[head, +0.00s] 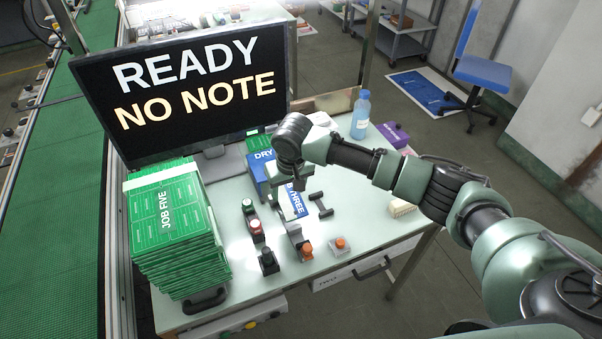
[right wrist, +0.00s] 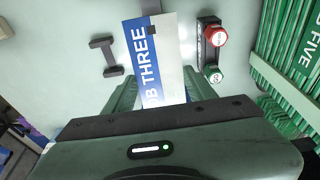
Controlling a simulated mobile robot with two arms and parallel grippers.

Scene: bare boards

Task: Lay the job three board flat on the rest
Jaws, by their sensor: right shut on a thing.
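The job three board, blue and white with "THREE" lettering (head: 297,203), hangs below my right gripper (head: 298,185) in the head view. In the right wrist view the board (right wrist: 141,45) runs out from between the green fingers of the gripper (right wrist: 155,92), which are shut on its near end. Its height above the table is hard to tell. A small dark H-shaped piece (head: 320,205), perhaps the rest, stands on the table just right of the board; it also shows in the right wrist view (right wrist: 107,56), left of the board and apart from it. My left gripper is out of view.
A tall stack of green boards (head: 175,225) marked JOB FIVE stands at the left. Several push buttons, one red (head: 256,225), stand near the board. A blue DRY box (head: 258,172), a bottle (head: 361,115) and a monitor (head: 200,95) stand farther back.

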